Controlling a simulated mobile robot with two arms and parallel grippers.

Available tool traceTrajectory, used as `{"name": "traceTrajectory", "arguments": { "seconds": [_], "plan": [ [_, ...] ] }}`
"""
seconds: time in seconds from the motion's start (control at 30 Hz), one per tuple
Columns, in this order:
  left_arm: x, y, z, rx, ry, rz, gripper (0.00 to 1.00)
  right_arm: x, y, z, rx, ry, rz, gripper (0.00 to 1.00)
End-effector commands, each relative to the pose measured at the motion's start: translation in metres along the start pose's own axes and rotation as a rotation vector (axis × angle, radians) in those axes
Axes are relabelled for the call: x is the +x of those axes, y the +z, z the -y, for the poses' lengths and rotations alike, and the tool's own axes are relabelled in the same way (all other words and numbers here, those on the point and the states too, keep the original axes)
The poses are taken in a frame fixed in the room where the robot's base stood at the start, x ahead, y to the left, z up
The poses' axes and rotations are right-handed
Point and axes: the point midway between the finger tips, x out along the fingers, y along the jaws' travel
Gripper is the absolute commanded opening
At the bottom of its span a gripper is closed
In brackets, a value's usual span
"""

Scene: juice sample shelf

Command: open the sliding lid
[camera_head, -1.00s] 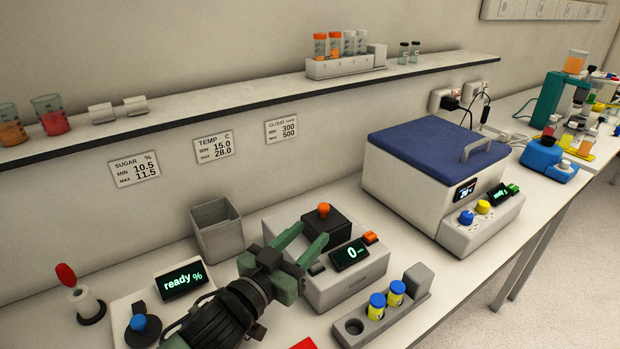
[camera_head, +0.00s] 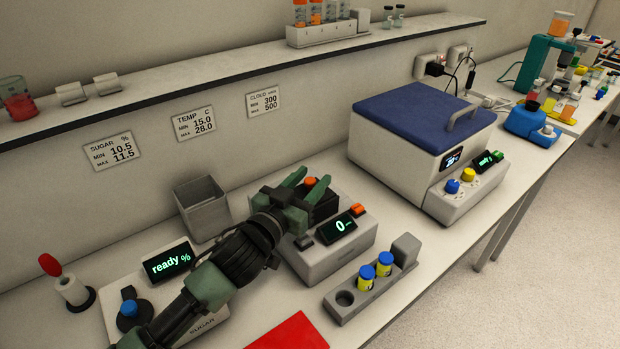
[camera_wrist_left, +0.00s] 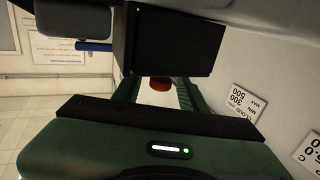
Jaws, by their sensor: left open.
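The grey meter (camera_head: 330,262) with a "0" display stands in the middle of the bench. On its top is a black lid block (camera_head: 328,207) with an orange knob (camera_head: 310,182). My left gripper (camera_head: 311,179) is open over the meter, its green fingers pointing at the lid, and it partly covers the block. In the left wrist view the orange knob (camera_wrist_left: 160,84) shows between the two fingers, in front of the black block (camera_wrist_left: 168,40). I cannot tell whether the fingers touch the knob. My right gripper is not in view.
A grey bin (camera_head: 203,212) stands behind my left arm. In front of the meter is a rack (camera_head: 340,311) with two yellow vials with blue caps. A box with a blue lid (camera_head: 425,115) stands to the right. A red mat (camera_head: 290,334) lies at the front edge.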

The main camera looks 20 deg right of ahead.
Motion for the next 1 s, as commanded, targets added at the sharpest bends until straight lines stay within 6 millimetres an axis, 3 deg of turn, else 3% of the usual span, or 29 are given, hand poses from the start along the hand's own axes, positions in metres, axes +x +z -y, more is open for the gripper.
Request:
{"name": "traceTrajectory", "arguments": {
  "seconds": [0.2,0.37,1.0],
  "plan": [
    [0.0004,0.0,-0.0003,0.0,0.001,0.0,0.42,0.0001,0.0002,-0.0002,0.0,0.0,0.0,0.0],
    [0.0003,0.0001,-0.0002,0.0,0.0,0.0,0.01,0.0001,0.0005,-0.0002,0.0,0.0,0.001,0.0],
    [0.0001,0.0003,-0.0003,0.0,0.001,0.0,0.0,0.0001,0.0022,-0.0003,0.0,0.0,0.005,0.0]
  ]
}}
